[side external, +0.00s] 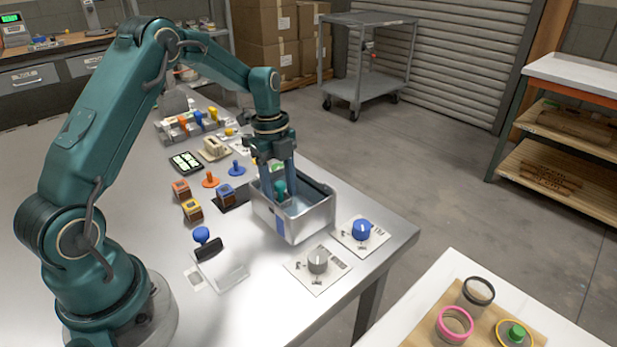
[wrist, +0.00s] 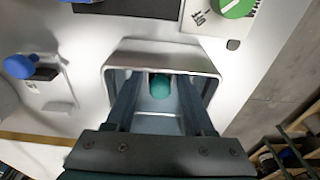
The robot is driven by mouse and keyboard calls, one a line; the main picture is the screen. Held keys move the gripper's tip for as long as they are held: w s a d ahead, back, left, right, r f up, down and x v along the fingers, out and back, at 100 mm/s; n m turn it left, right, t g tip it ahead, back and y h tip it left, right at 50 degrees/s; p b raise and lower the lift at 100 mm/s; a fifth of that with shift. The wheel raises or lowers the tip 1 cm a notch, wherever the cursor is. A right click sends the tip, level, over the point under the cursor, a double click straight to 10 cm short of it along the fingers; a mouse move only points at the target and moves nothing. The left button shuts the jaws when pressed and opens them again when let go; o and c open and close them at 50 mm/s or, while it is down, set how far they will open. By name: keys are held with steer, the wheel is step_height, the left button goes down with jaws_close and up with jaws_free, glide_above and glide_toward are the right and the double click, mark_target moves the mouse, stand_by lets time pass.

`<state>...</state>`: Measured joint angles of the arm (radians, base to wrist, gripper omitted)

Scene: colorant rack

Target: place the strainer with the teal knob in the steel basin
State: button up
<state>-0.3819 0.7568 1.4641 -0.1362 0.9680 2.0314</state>
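The steel basin (side external: 318,222) is a rectangular metal box near the table's right edge. In the wrist view its rim (wrist: 160,61) surrounds my fingers. The teal knob (side external: 279,188) shows inside the basin. In the wrist view the knob (wrist: 160,88) lies between my two fingers, with a gap visible on each side. My gripper (side external: 281,178) points down into the basin, open around the knob; it also shows in the wrist view (wrist: 158,77). The strainer's body below the knob is mostly hidden, so I cannot tell exactly how it rests.
A grey dial plate (side external: 318,265) and a blue dial plate (side external: 361,232) lie close to the basin's front and right. A blue-knobbed piece (side external: 202,236) stands to the left. The table's near left is clear.

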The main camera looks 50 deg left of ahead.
mark_target(277, 199)
steer(key=shift+o, duration=0.5)
step_height(277, 199, up, 12)
steer(key=a, duration=0.1)
steer(key=s+d+r+n+t+y, duration=0.1)
steer(key=s+d+r+n+t, duration=0.1)
steer(key=s+d+r+n, duration=0.5)
steer(key=s+d+f+n+t, duration=0.1)
steer(key=s+d+f+n, duration=0.1)
steer(key=s+n, duration=0.3)
steer(key=s+d+f+n+t, duration=0.2)
steer(key=s+f+n, duration=0.1)
steer(key=s+n, duration=0.2)
steer(key=shift+s+d+n+t, duration=0.3)
steer(key=shift+s+n, duration=0.05)
steer(key=shift+n, duration=0.15)
stand_by(0.4)
